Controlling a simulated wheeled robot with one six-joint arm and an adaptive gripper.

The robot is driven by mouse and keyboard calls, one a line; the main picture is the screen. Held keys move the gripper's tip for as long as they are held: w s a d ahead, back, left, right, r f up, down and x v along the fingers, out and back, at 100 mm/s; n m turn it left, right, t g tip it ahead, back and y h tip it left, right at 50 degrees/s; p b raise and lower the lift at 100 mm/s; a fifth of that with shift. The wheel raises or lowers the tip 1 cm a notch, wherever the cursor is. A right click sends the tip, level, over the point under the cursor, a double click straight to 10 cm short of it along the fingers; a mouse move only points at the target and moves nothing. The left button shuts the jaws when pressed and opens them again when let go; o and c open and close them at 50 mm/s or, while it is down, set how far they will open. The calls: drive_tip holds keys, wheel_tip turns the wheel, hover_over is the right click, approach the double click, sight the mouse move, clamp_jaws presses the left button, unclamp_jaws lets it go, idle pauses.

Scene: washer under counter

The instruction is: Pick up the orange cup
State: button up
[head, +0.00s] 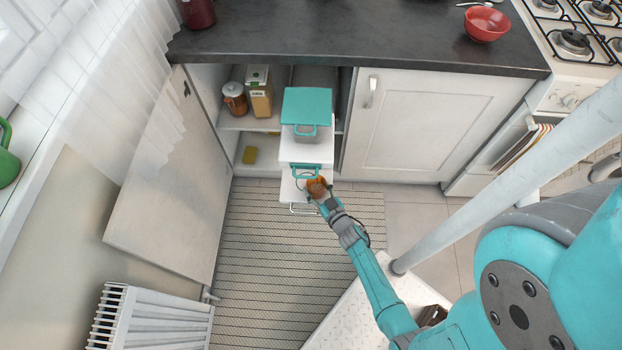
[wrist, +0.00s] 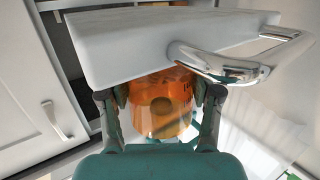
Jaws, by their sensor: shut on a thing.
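The orange cup (wrist: 160,103) is a see-through orange vessel between my gripper's two dark fingers in the wrist view. My gripper (wrist: 160,110) is shut on it, with one finger against each side. The upper part of the cup is hidden behind a white drawer front. In the head view the cup (head: 317,187) shows small and orange at the end of my arm, in front of the white drawers, and my gripper (head: 320,192) partly covers it.
The cabinet door (head: 170,190) hangs open at left. A striped rug (head: 260,270) lies clear below.

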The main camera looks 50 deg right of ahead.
drive_tip(key=f+v, duration=0.1)
drive_tip(key=v, duration=1)
drive_tip(key=shift+s+f, duration=0.3)
drive_tip(key=shift+f, duration=0.05)
